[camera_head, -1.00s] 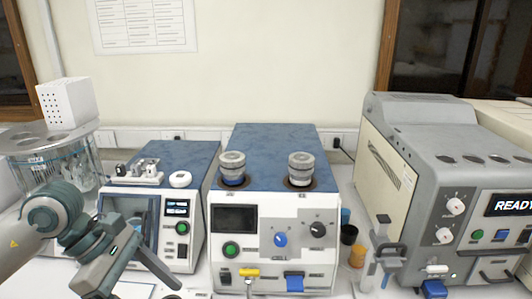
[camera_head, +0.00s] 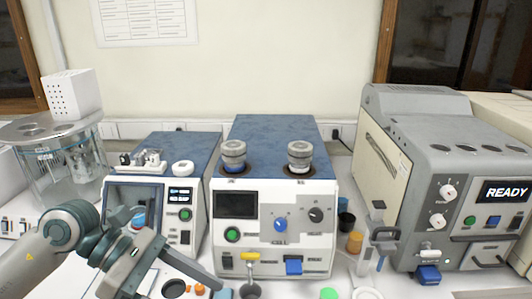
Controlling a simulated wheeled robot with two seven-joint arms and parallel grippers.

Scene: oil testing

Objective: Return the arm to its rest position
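My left arm comes in from the lower left in the head view. Its gripper (camera_head: 188,268) hangs over the front of the bench, in front of the left benchtop instrument (camera_head: 187,196). The other finger is cut off by the bottom edge. I see nothing held, but the space by the hidden finger cannot be seen. My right arm and gripper are not in view.
The two-burner tester (camera_head: 272,200) stands in the middle with two grey-capped cups on top. A large grey machine (camera_head: 425,150) showing READY is at right. A glass bath (camera_head: 75,168) stands behind my arm. Small cups (camera_head: 355,243) and a stand (camera_head: 384,246) fill the gap.

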